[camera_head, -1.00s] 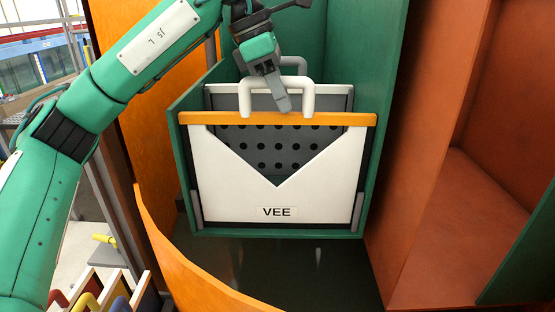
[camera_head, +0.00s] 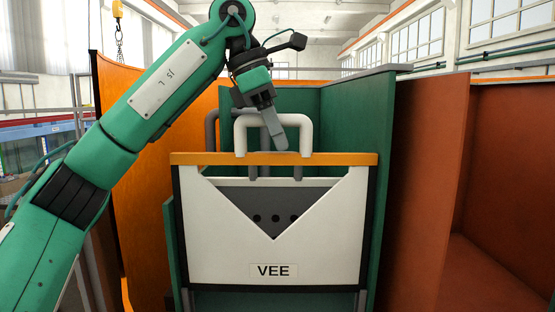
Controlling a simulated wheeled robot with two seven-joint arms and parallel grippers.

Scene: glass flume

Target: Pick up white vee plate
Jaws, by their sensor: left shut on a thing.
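The white vee plate (camera_head: 217,245) hangs upright in the middle of the view, with an orange top bar, a V-shaped cut-out and a "VEE" label. Its white loop handle (camera_head: 275,120) rises from the top bar. My left gripper (camera_head: 274,138) is shut on this handle from above; one finger shows in front of it, the other is mostly hidden. My right gripper is not in view.
Behind the plate, a dark panel with holes (camera_head: 287,205) and grey handles shows lower down. Green walls (camera_head: 355,120) stand close behind. A curved orange wall (camera_head: 140,150) is at left, a rust-brown partition (camera_head: 425,180) at right.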

